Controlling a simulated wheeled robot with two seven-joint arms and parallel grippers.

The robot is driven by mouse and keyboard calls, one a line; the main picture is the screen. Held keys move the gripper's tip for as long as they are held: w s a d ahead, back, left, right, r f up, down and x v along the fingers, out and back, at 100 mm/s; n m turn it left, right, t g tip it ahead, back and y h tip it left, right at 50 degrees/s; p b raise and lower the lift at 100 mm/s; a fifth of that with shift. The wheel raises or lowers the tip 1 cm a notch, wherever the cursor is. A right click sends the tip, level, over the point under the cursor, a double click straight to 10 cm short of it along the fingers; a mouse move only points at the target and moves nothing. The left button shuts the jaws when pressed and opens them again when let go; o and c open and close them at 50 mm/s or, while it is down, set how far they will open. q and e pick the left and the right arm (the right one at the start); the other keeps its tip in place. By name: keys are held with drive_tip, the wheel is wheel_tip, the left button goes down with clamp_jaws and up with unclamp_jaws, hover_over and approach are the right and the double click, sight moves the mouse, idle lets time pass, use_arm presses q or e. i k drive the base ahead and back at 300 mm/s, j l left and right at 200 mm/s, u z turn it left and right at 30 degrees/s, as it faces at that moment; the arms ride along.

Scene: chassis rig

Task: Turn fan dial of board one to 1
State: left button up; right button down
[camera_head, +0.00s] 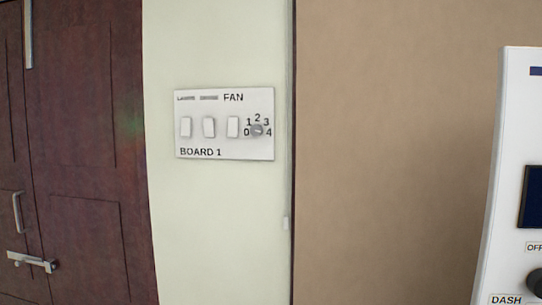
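A white switch board (225,144) labelled BOARD 1 is mounted on the pale wall in the head view, left of the middle. The grey fan dial (257,130) sits at its right side, under the word FAN. The numbers 0 to 4 are printed around the dial. Which number it points at is too small to tell. Several white parts are on the board, among them rocker switches (208,127) left of the dial. Neither of my grippers shows in this view.
A dark wooden door (85,150) with metal handles (32,262) is at the left. A brown wall panel (395,150) fills the middle right. A white panel (508,180) with a dark screen and a knob labelled DASH stands at the right edge. Nothing covers the board.

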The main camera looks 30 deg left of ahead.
sight(256, 130)
drive_tip(key=u, duration=1.2)
